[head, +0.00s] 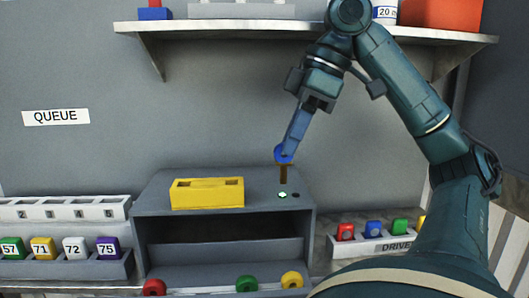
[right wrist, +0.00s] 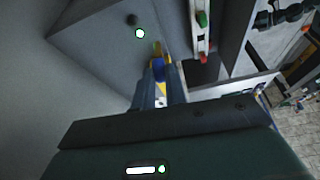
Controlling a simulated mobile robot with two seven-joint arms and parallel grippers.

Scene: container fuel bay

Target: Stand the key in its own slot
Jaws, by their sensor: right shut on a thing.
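My right gripper (head: 290,145) is shut on the key's blue head (head: 282,155). The key hangs upright, its brown shaft (head: 283,174) pointing down over the top of the grey cabinet (head: 160,205). Its tip appears just above a lit green-white spot (head: 282,195), with a small dark hole (head: 296,195) to the right. The right wrist view shows the blue head (right wrist: 158,70) between the fingers, apart from the lit spot (right wrist: 140,33) and dark hole (right wrist: 132,19). I cannot tell whether the tip touches anything. My left gripper is not in view.
A yellow slotted block (head: 207,193) stands on the cabinet, left of the key. A wall shelf (head: 300,29) overhangs behind. Numbered blocks sit in a rack (head: 75,268) at left; coloured pieces sit in a white holder (head: 375,245) at right. Red, green and yellow round pieces lie below.

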